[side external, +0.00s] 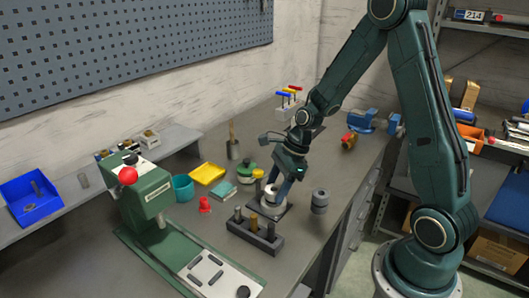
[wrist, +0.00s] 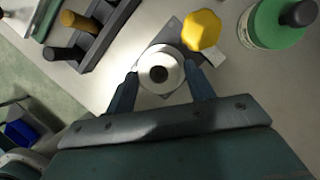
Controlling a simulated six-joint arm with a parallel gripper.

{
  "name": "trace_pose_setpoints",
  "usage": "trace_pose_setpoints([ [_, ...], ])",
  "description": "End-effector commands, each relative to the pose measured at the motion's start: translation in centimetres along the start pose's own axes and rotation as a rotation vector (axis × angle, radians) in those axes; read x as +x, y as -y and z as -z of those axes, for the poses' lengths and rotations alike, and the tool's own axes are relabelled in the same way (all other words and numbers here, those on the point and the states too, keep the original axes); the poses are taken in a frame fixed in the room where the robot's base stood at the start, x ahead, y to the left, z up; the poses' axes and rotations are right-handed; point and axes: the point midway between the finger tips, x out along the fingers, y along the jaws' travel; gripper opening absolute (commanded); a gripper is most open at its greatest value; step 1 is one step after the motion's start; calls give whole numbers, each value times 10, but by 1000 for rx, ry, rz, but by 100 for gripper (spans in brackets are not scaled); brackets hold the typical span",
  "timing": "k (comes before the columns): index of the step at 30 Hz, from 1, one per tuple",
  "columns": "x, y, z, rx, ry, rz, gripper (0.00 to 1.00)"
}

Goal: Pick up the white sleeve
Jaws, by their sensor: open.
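The white sleeve (wrist: 160,68) is a short round ring with a dark central hole, standing on a flat grey base plate in the wrist view. In the side view the white sleeve (side external: 271,194) sits on the dark plate (side external: 267,209) in the middle of the bench. My gripper (wrist: 161,75) is open, with one blue finger on each side of the sleeve. I cannot tell whether the fingers touch it. In the side view my gripper (side external: 276,189) reaches down over the sleeve and partly hides it.
A yellow knob (wrist: 202,30) and a green-topped jar (wrist: 277,22) stand close by. A dark block with pegs (side external: 255,237) lies in front, and a grey cylinder (side external: 319,201) stands to the right. A green press (side external: 150,200) stands at the left.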

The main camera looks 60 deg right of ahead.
Motion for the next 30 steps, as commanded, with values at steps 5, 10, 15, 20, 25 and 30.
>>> trace_pose_setpoints([
  [5, 12, 0, 0, 0, -1, -1, 53],
  [10, 14, 0, 0, 0, 0, 2, 53],
  [15, 13, 0, 0, 0, 0, 1, 53],
  [20, 13, 0, 0, 0, 0, 1, 53],
  [25, 13, 0, 0, 0, 0, 1, 30],
  [30, 13, 0, 0, 0, 0, 2, 17],
])
